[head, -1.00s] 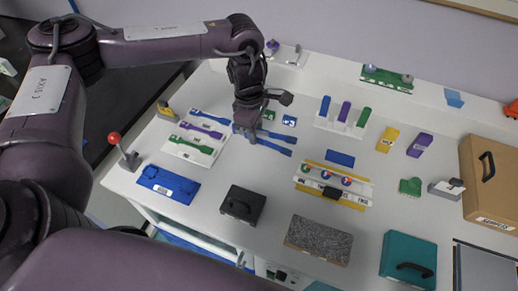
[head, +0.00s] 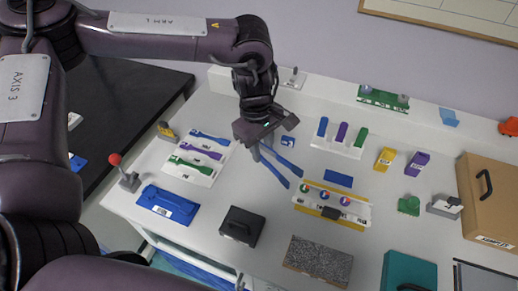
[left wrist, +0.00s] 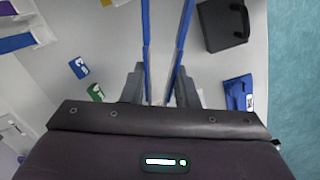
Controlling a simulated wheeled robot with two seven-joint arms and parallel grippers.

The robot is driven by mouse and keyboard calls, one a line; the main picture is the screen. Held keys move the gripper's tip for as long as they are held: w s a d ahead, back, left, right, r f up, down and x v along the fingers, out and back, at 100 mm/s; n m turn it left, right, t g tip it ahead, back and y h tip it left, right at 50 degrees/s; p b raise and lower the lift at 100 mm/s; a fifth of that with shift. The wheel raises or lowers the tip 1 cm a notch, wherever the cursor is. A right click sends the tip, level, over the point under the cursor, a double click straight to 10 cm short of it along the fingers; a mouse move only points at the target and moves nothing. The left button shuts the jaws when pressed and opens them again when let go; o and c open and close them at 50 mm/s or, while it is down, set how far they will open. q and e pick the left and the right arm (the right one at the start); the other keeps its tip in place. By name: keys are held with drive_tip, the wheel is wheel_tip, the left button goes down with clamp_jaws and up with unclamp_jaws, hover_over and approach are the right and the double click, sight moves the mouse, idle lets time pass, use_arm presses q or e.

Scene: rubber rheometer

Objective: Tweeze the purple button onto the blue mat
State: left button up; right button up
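My left gripper (head: 262,138) is shut on blue tweezers (head: 282,168), above the table left of the button holder. Their two tines point down and right in the head view, apart and with nothing between them. In the left wrist view the tines (left wrist: 185,40) run out from between my grey fingers (left wrist: 158,88). The purple button (head: 345,201) appears to be the rightmost of three small round buttons on a white holder (head: 365,213). The blue mat (head: 338,180) lies flat just behind the holder, bare. My right gripper is not in view.
A black box (head: 242,227) and a grey speckled block (head: 318,260) stand in front. A rack (head: 185,180) with blue, purple and green tools is at left. Another rack (head: 335,148) stands behind the mat. Yellow and purple blocks are to the right.

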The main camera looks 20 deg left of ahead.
use_arm(q)
drive_tip(key=s+r+m, duration=0.1)
drive_tip(key=s, duration=0.1)
drive_tip(key=s+r+m, duration=0.1)
drive_tip(key=s+m, duration=0.1)
drive_tip(key=shift+r+g, duration=0.15)
drive_tip(key=shift+g, duration=0.25)
